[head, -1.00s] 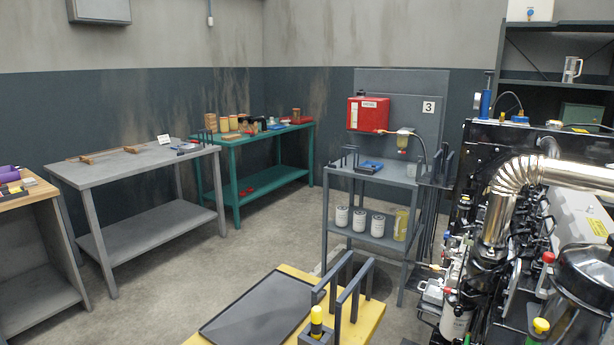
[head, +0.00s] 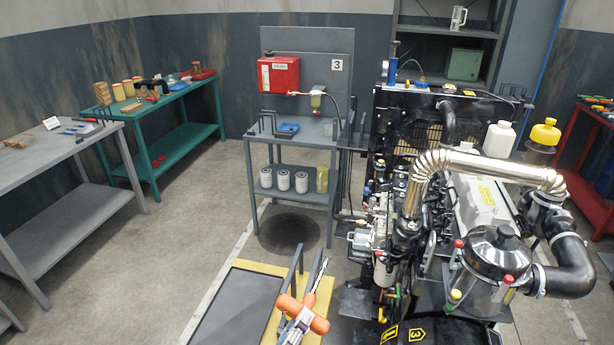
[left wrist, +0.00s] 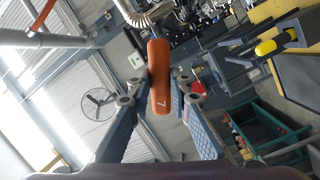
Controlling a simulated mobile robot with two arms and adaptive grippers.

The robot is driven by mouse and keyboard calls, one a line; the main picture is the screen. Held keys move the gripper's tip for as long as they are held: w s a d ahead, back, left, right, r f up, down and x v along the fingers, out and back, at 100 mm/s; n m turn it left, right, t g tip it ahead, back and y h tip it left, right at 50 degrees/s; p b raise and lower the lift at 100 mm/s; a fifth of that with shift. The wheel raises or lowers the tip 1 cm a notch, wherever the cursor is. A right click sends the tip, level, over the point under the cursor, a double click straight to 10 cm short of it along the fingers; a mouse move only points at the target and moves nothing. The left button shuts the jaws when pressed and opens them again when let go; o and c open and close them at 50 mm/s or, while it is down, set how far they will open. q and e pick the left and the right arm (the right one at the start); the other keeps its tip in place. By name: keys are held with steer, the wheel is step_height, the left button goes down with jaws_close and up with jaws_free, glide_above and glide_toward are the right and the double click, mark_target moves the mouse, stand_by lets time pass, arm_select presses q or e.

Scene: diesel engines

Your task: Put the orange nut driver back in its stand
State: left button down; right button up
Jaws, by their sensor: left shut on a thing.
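In the left wrist view the orange handle (left wrist: 160,78) sits between the two blue-grey fingers (left wrist: 165,110). My right gripper is not in view.
A yellow bench (head: 262,268) with a dark tray (head: 235,312) and grey uprights (head: 290,275) lies just behind the gripper. The diesel engine (head: 470,215) fills the right. A grey cart (head: 300,146) stands beyond. Floor is free at the left.

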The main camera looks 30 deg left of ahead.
arm_select(q)
steer(key=s+d+f+m+g+h, duration=0.2)
steer(key=s+d+m+g+h, duration=0.1)
steer(key=d+m+g+h, duration=0.4)
steer(key=w+d+f+g+y, duration=0.1)
steer(key=w+d+f+g, duration=0.2)
steer(key=w+d+f, duration=0.4)
steer(key=w+f, duration=0.1)
steer(key=w, duration=0.3)
steer(key=shift+d+f+n+y, duration=0.25)
steer(key=shift+f+n+y, duration=0.05)
steer(key=shift+f+n, duration=0.1)
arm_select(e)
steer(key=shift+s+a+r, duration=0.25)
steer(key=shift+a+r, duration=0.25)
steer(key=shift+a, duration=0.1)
arm_select(q)
steer(key=shift+g, duration=0.3)
